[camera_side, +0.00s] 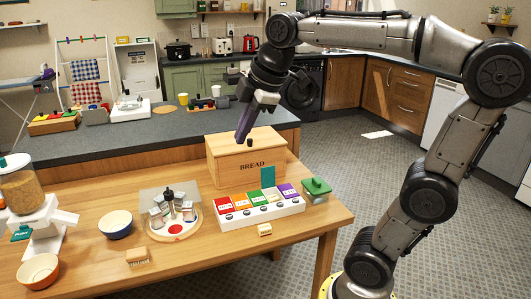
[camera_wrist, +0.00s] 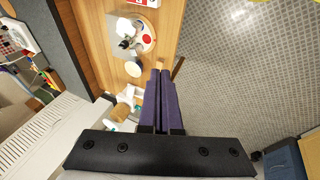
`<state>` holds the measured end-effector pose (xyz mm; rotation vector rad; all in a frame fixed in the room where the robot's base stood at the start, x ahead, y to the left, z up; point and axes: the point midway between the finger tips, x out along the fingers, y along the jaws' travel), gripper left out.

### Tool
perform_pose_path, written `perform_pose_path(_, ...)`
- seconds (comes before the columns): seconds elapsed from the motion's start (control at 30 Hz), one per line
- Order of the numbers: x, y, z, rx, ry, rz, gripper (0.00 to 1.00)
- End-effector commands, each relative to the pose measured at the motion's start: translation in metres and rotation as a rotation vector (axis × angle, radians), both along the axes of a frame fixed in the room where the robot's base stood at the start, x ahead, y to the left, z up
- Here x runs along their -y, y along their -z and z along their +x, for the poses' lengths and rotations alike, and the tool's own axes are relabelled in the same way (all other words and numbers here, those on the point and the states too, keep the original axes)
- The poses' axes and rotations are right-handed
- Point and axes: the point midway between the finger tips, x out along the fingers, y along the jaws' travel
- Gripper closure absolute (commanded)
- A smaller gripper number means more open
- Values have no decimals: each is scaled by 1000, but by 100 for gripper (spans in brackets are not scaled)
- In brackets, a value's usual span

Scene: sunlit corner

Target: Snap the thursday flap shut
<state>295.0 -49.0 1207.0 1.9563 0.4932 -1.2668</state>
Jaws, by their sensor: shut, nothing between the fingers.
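The white organizer (camera_side: 262,216) lies on the wooden table in front of the bread box, with a row of coloured flaps. My gripper (camera_side: 241,137) has purple fingers, shut and empty, raised above the bread box and apart from the flap.
The bread box (camera_side: 245,166) stands close behind the organizer. A small brush-like block (camera_side: 264,230) lies in front.

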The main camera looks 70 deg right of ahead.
Motion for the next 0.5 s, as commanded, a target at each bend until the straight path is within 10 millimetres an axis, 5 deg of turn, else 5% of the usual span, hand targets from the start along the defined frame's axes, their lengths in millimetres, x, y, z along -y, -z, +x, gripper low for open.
perform_pose_path(0.27, 85, 7, 91, -127, -114, -95, 100)
perform_pose_path(0.5, 180, 55, 142, -238, -149, -104, 100)
